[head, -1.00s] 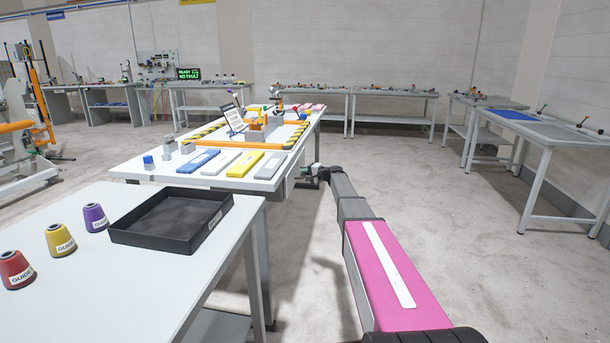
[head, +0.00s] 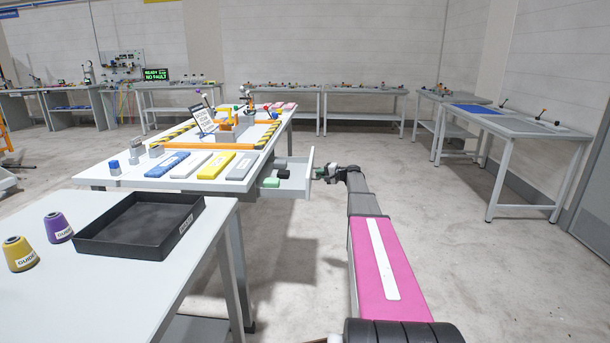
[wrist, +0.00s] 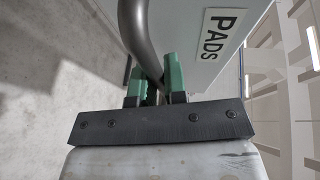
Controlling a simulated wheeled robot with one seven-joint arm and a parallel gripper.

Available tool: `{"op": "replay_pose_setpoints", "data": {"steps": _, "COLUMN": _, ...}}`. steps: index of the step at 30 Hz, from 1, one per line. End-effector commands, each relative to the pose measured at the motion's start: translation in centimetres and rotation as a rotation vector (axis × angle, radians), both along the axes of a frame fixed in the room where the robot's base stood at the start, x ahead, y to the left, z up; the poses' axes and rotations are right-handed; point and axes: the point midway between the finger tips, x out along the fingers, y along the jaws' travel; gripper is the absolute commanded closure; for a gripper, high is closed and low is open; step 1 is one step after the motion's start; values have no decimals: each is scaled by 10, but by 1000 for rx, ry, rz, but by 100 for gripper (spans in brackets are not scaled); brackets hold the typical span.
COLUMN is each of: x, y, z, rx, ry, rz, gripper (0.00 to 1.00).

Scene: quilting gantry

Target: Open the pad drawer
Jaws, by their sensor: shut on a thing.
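The pad drawer (head: 296,186) stands pulled out from the right side of the long work table in the head view. Its light grey front faces my arm. Green and black pads (head: 271,182) lie inside it. In the wrist view the drawer front (wrist: 195,45) carries a label reading "PADS" (wrist: 222,32). My gripper (wrist: 155,82) has its green fingers closed around the dark curved handle (wrist: 143,40) of the drawer. In the head view my gripper (head: 318,172) is small, at the drawer's outer face.
The work table (head: 130,178) carries blue, grey and yellow bars. A nearer table (head: 50,270) holds a black tray (head: 95,243) and guide cones (head: 58,228). Open floor (head: 450,240) lies to the right of my arm, before a side table (head: 522,124).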

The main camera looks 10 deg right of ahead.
Motion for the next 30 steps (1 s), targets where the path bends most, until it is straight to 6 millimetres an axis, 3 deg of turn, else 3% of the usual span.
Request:
{"op": "replay_pose_setpoints", "data": {"steps": 3, "x": -8, "y": -24, "z": 0, "rx": -1, "ry": 1, "rz": 0, "gripper": 100}}
{"op": "replay_pose_setpoints", "data": {"steps": 9, "x": -16, "y": -50, "z": -1, "rx": -1, "ry": 0, "rz": 1, "gripper": 100}}
{"op": "replay_pose_setpoints", "data": {"steps": 16, "x": -20, "y": -62, "z": -1, "rx": -2, "ry": 1, "rz": 1, "gripper": 100}}
{"op": "replay_pose_setpoints", "data": {"steps": 27, "x": -20, "y": -63, "z": -1, "rx": -2, "ry": 1, "rz": 1, "gripper": 100}}
{"op": "replay_pose_setpoints", "data": {"steps": 28, "x": -20, "y": -63, "z": -1, "rx": -2, "ry": 1, "rz": 1, "gripper": 84}}
{"op": "replay_pose_setpoints", "data": {"steps": 30, "x": -20, "y": -63, "z": -1, "rx": -2, "ry": 1, "rz": 1, "gripper": 63}}
